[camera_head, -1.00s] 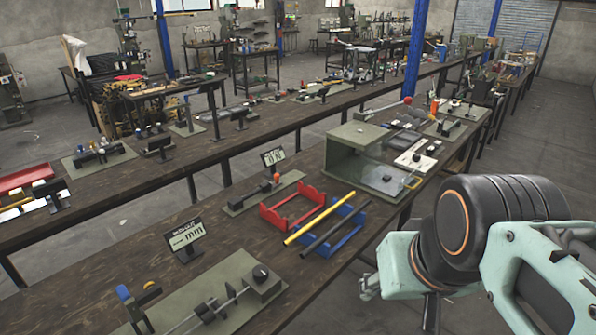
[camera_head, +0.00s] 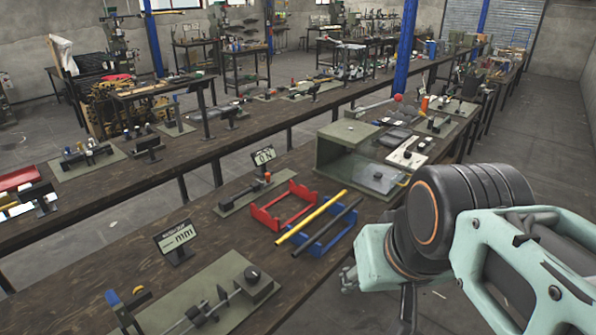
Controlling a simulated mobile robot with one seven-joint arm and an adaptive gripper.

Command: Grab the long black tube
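The long black tube (camera_head: 327,228) lies slanted across the blue rack (camera_head: 334,237) on the near workbench, with its lower end toward the front left. A yellow tube (camera_head: 311,217) lies beside it on the left, roughly parallel, with a gap between them. My arm fills the lower right, to the right of the black tube and well apart from it. My gripper (camera_head: 407,306) shows only as a dark part below the pale green link, mostly hidden, and its fingers cannot be made out. Nothing touches the black tube from above.
A red rack (camera_head: 283,208) stands left of the tubes. A green box-like fixture (camera_head: 349,146) with a clear front stands behind them. Bare wood (camera_head: 225,240) lies between.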

